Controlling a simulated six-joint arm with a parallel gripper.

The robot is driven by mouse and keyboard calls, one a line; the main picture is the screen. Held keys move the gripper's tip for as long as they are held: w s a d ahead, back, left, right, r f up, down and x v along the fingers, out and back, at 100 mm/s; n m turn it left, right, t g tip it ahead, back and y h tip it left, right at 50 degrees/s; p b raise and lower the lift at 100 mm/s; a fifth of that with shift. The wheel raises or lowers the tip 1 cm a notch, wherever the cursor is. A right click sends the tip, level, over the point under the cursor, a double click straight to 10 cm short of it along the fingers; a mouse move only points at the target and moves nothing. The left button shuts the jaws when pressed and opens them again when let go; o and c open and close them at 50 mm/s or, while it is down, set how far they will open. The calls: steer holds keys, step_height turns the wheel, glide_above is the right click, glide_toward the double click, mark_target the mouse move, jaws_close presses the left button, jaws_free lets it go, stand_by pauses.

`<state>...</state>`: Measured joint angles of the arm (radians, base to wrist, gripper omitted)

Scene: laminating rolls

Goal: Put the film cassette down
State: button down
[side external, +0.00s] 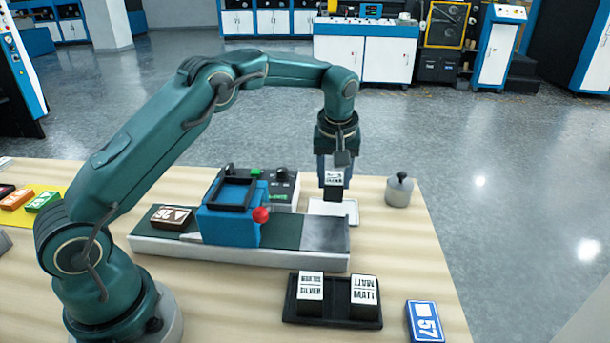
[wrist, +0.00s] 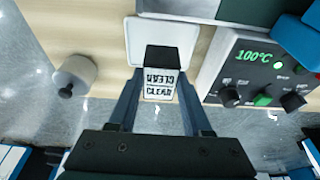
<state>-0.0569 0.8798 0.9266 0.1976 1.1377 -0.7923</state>
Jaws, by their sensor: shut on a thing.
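The film cassette is a black block with a white label reading CLEAR (wrist: 159,85); it also shows in the side view (side external: 333,188). My gripper (side external: 334,168) points down and is shut on the cassette, with a finger on each side of it in the wrist view (wrist: 158,103). The cassette is upright at the white square tray (side external: 345,208), near the tray's far edge in the side view. I cannot tell whether its base touches the tray.
The laminator (side external: 235,210) with its 100°C control box (wrist: 258,75) stands close beside the tray. A grey weight with a knob (side external: 399,190) is on the other side.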

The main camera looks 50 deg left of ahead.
mark_target(334, 196)
steer(key=shift+w+d+f, duration=0.1)
steer(key=shift+f, duration=1.95)
steer(key=shift+f, duration=0.15)
steer(key=shift+c, duration=1.7)
jaws_free()
